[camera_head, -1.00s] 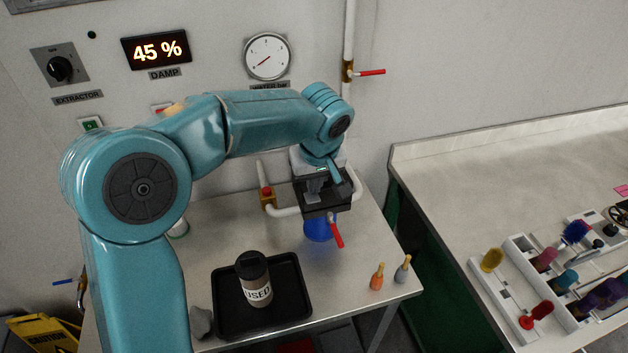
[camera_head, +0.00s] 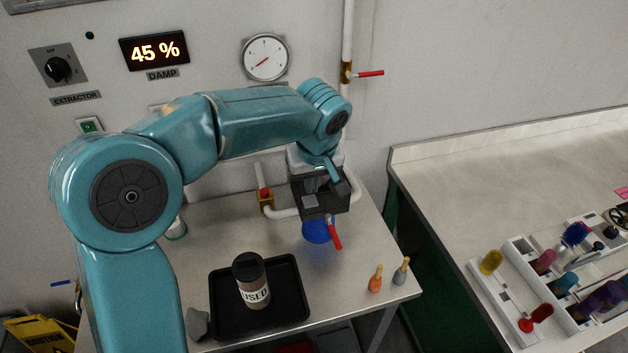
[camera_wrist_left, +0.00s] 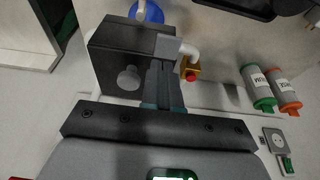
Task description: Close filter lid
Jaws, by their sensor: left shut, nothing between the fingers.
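The filter is a black block (camera_head: 325,204) with a blue bowl (camera_head: 316,231) under it, fixed to the pipework at the back of the table. In the left wrist view the black block (camera_wrist_left: 122,42) has a grey round knob (camera_wrist_left: 128,78) and a grey bracket-like piece (camera_wrist_left: 176,47) at its edge. I cannot tell for certain which part is the lid. My left gripper (camera_wrist_left: 163,82) is shut and empty, its fingers close to the grey piece; contact is unclear. In the head view it is over the block, mostly hidden by its wrist. My right gripper is not in view.
A red-handled lever (camera_head: 334,234) hangs beside the blue bowl. A black tray (camera_head: 287,300) holds a jar marked USED (camera_head: 252,282). Orange (camera_head: 375,279) and grey (camera_head: 401,271) small bottles stand at the right table edge. White pipe (camera_head: 282,212) runs beside the filter.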

